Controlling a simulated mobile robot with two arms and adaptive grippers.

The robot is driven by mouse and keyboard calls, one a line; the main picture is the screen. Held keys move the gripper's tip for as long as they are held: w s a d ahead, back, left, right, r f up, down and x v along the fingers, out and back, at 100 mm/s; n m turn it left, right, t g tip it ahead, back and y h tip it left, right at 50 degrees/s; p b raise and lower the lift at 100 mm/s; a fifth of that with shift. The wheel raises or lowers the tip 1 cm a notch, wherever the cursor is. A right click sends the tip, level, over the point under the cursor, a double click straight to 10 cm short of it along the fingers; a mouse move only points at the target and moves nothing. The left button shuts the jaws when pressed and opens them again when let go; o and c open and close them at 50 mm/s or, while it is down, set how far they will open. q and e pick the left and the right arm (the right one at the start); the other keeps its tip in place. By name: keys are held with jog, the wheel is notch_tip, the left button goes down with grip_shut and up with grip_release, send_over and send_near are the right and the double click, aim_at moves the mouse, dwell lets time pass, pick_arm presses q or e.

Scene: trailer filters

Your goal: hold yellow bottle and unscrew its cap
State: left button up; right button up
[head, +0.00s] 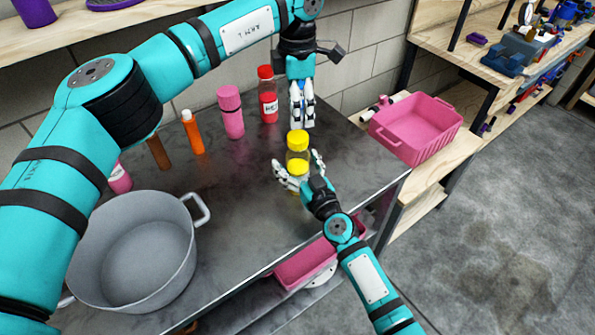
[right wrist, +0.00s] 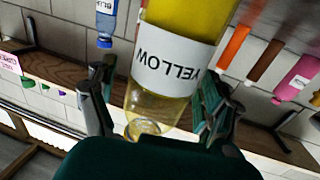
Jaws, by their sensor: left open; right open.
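The yellow bottle (head: 298,154) stands upright on the dark metal table, its yellow cap (head: 297,139) on top. In the right wrist view the bottle (right wrist: 177,55) appears upside down, with a white YELLOW label and a clear part near the palm; its cap is not visible there. My right gripper (head: 300,168) is open, its fingers on either side of the bottle; contact is unclear. My left gripper (head: 302,124) is open, pointing down just behind and above the cap, apart from it. A blue patch shows between its fingers.
Red (head: 268,100), pink (head: 230,112), orange (head: 193,132) and brown (head: 158,153) bottles line the table's back. A large grey pot (head: 135,250) stands at front left. A pink crate (head: 415,128) is at right. A blue bottle (right wrist: 106,22) shows in the right wrist view.

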grip_shut()
dwell(0.7)
